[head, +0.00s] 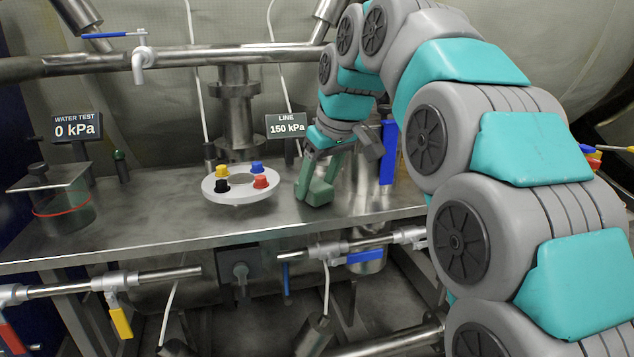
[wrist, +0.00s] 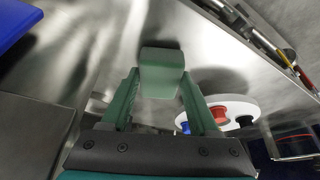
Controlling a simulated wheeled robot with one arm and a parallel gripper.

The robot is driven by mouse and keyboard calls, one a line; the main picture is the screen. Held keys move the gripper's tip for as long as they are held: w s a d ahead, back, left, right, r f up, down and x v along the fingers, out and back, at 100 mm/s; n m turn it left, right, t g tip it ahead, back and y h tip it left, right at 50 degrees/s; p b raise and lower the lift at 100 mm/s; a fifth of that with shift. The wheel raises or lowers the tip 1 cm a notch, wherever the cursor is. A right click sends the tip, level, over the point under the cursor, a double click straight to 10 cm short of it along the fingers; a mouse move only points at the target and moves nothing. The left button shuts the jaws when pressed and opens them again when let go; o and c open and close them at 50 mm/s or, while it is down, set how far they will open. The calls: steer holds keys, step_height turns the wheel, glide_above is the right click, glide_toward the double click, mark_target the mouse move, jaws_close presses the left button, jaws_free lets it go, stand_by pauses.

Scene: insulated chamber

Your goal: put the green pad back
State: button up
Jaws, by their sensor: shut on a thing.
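My gripper (head: 318,181) is over the steel bench, right of the white round plate. Its two green fingers are shut on the green pad (head: 320,192), a small block with rounded edges. In the wrist view the green pad (wrist: 162,72) sits between the fingertips of my gripper (wrist: 160,88). I cannot tell whether the pad touches the bench top or hangs just above it.
The white round plate (head: 240,198) carries yellow, blue, black and red knobs. A clear vessel (head: 62,212) with a red ring stands at the bench's left end. A blue upright bar (head: 387,153) is right of my gripper.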

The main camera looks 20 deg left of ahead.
steer(key=shift+f, duration=0.15)
steer(key=o, duration=0.9)
steer(key=p+v, duration=0.3)
steer(key=v, duration=0.9)
steer(key=shift+r+p, duration=0.25)
steer(key=shift+p, duration=0.1)
steer(key=shift+a, duration=0.1)
